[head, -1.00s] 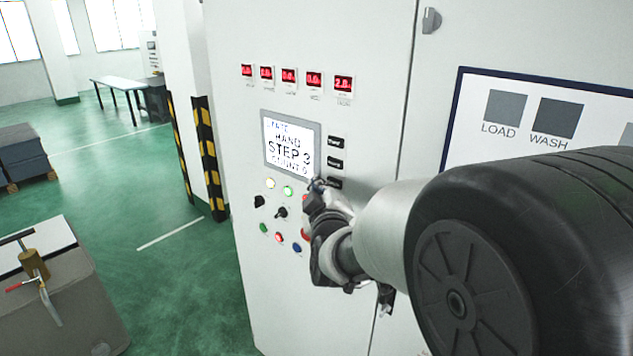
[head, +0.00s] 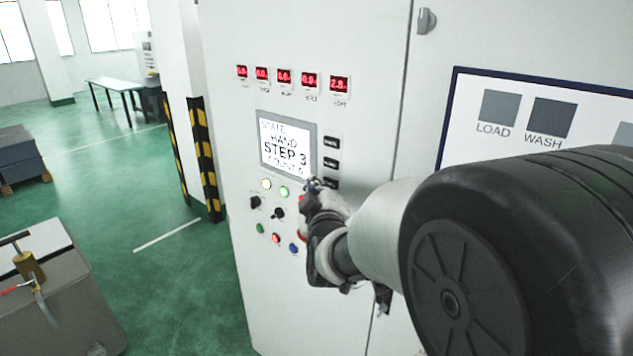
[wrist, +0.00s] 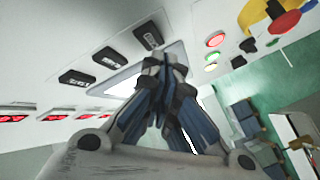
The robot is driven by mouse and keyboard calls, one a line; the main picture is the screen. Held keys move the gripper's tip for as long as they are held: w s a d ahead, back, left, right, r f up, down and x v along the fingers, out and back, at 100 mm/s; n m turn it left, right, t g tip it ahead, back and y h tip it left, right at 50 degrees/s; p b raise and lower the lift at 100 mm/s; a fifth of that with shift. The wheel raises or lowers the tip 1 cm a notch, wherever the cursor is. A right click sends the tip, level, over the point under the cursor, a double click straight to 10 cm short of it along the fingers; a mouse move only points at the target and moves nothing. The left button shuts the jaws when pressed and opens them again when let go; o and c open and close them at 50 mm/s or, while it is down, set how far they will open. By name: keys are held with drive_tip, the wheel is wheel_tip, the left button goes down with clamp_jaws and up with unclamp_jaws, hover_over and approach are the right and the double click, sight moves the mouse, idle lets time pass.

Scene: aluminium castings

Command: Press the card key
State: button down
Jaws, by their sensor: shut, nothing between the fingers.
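Three black label keys sit in a column right of the screen on the white cabinet: top key (head: 331,142), middle key (head: 331,163) and lowest key (head: 331,184). They show in the wrist view as the lowest key (wrist: 149,35), middle key (wrist: 110,57) and top key (wrist: 77,77). Their lettering is too small to read, so I cannot tell which is the card key. My gripper (head: 314,184) is shut and empty, its tips beside the lowest key. In the wrist view my gripper (wrist: 165,62) points just below that key; contact is unclear.
The screen (head: 286,146) reads HAND, STEP 3. Red number displays (head: 284,77) run above it. Lamps and knobs lie below, with a red button on a yellow base (wrist: 283,20) close by in the wrist view. A striped post (head: 205,160) stands left of the cabinet.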

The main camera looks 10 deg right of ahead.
drive_tip(key=shift+d, duration=0.1)
drive_tip(key=shift+w+d+b, duration=0.25)
drive_tip(key=shift+b, duration=0.05)
drive_tip(key=shift+w+d, duration=0.2)
drive_tip(key=shift+d, duration=0.15)
idle(0.8)
idle(0.4)
drive_tip(key=shift+s+a+b, duration=0.4)
drive_tip(key=shift+s+a, duration=0.05)
drive_tip(key=shift+a, duration=0.25)
drive_tip(key=s+a, duration=0.1)
drive_tip(key=a, duration=0.1)
drive_tip(key=s+a, duration=0.2)
idle(0.8)
